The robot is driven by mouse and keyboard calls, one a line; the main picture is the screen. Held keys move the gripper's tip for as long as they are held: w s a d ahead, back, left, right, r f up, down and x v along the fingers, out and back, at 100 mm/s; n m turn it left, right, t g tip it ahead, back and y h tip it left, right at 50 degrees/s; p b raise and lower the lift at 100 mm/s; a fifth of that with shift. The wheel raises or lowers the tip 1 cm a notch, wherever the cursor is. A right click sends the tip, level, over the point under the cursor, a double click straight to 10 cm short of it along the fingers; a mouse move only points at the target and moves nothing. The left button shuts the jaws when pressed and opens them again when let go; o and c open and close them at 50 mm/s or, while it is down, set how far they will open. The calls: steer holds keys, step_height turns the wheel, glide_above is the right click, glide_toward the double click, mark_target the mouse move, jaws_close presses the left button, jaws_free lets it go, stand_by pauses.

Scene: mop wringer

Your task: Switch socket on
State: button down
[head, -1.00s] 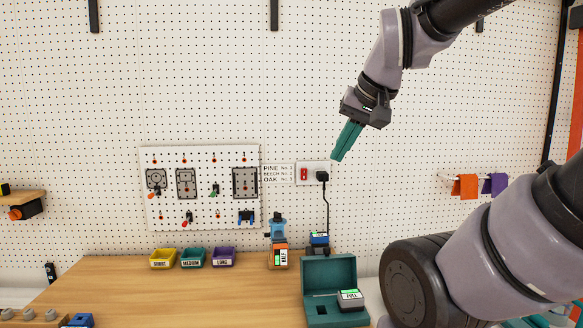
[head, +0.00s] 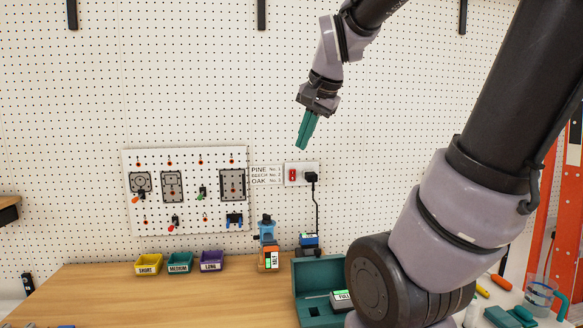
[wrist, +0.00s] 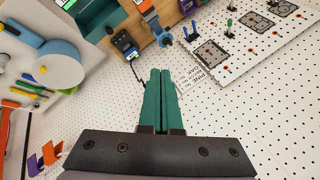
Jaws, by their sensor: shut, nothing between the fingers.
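The wall socket (head: 303,174) is a white plate on the pegboard, with a red rocker switch (head: 292,175) on its left half. A black plug (head: 311,177) sits in its right half, and its cord hangs down to the bench. My gripper (head: 302,148) has teal fingers and is shut and empty. In the head view its tips point down, just above the socket plate; I cannot tell how far they are from the wall. In the wrist view the shut fingers (wrist: 160,72) cover the socket and its switch.
A tool panel (head: 185,190) with latches and knobs hangs left of the socket. Below stand yellow, teal and purple bins (head: 180,262), an orange and blue device (head: 268,245), a charger (head: 308,243) and a teal case (head: 310,290).

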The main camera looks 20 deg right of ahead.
mark_target(293, 175)
steer(key=w+d+f+m+h, duration=0.1)
steer(key=w+d+f+m, duration=0.1)
steer(key=w+m, duration=0.3)
steer(key=w+d+f+m+g+h, duration=0.1)
steer(key=w+d+m, duration=0.2)
steer(key=w, duration=0.9)
steer(key=m, duration=0.2)
steer(key=shift+w+d+f+m, duration=0.3)
steer(key=shift+f, duration=0.05)
steer(key=x, duration=0.3)
steer(key=w+x, duration=0.1)
steer(key=x, duration=0.3)
steer(key=w+r+x, duration=0.1)
steer(key=x, duration=0.3)
steer(key=shift+d, duration=0.35)
steer(key=shift+w+r, duration=0.15)
steer(key=shift+w, duration=0.35)
